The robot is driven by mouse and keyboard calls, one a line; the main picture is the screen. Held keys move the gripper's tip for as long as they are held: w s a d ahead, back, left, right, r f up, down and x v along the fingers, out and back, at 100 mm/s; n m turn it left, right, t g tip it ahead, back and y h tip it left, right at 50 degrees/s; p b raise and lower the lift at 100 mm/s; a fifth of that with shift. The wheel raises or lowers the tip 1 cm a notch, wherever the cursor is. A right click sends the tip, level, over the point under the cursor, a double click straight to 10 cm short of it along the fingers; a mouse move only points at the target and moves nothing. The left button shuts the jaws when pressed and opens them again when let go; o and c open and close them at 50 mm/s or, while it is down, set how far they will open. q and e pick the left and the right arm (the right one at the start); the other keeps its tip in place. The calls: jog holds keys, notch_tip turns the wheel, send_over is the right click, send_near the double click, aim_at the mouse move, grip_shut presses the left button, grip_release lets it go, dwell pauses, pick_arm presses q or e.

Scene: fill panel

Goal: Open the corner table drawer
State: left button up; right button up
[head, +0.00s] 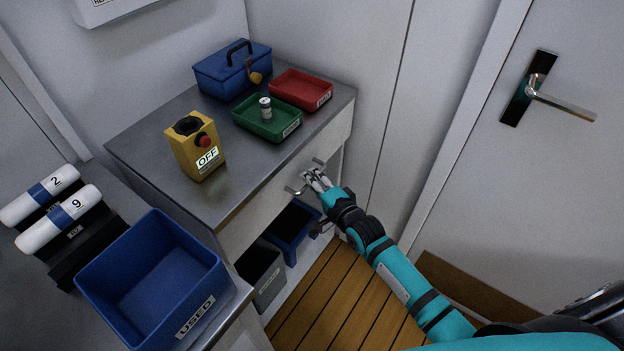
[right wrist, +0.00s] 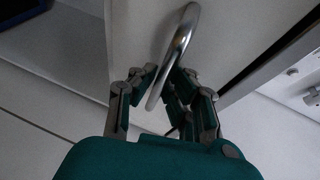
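The corner table (head: 140,152) has a grey metal top and a pale drawer front (head: 262,205) below its edge. The drawer looks closed in the head view. A curved metal drawer handle (head: 293,191) sticks out from its front. My right gripper (head: 312,177) is at this handle. In the right wrist view, the handle (right wrist: 178,45) runs down between the fingers of the right gripper (right wrist: 165,78), which close in on it from both sides. The exact contact is partly hidden. My left gripper is not in view.
On the table are a blue toolbox (head: 228,75), red tray (head: 302,88), green tray (head: 250,124) with a small can, and yellow OFF box (head: 184,150). Open bins (head: 262,280) stand below. A blue USED bin (head: 110,285) is at left. Wooden floor (head: 335,305) is clear by the door.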

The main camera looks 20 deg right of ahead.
grip_shut()
jog(key=shift+s, duration=0.1)
pick_arm(q)
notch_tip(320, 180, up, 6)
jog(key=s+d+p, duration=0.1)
jog(key=p, duration=0.4)
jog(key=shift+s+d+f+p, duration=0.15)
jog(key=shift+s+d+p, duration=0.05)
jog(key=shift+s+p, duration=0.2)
pick_arm(e)
jog(key=s+d, duration=1.6)
jog(key=s, duration=0.5)
jog(key=shift+d+f, duration=0.1)
